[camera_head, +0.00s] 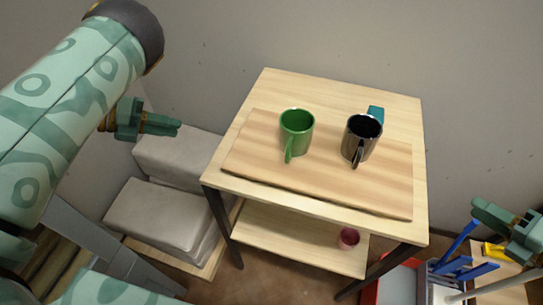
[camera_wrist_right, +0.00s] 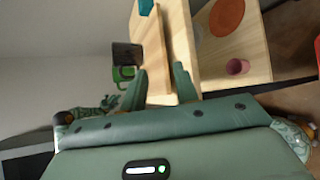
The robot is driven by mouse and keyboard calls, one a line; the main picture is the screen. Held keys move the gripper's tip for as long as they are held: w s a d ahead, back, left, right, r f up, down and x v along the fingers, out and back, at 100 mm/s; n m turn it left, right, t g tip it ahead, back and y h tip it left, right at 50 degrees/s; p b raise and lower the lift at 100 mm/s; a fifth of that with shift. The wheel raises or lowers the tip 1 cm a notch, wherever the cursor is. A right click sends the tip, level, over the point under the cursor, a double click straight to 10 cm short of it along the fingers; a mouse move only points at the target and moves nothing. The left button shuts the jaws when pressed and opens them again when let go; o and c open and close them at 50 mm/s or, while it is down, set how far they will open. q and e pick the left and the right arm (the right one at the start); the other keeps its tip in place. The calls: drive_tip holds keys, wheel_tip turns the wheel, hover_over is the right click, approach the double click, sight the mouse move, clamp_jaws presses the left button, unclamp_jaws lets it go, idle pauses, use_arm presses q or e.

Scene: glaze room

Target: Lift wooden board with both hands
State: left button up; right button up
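The wooden board (camera_head: 330,185) lies flat on the light wood table (camera_head: 270,85), with a green mug (camera_head: 296,130) and a dark shiny mug (camera_head: 362,138) upright on it. My left gripper (camera_head: 178,127) is off the board's left side, empty and apart from it; its finger gap is unclear. My right gripper (camera_head: 484,212) is off the board's right side, apart from it. In the right wrist view the right gripper's fingers (camera_wrist_right: 160,82) are spread, with the board (camera_wrist_right: 152,50) ahead of them. Nothing is held.
A teal object (camera_head: 376,113) stands behind the dark mug. The lower shelf (camera_head: 290,240) holds a pink cup (camera_head: 348,238) and a reddish disc (camera_wrist_right: 227,15). Grey blocks (camera_head: 160,215) are left of the table; a red bin (camera_head: 398,285) and blue-handled items (camera_head: 460,265) are at right.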

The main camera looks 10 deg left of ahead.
sight(238, 140)
drive_tip(key=shift+a, duration=0.1)
drive_tip(key=shift+w, duration=0.1)
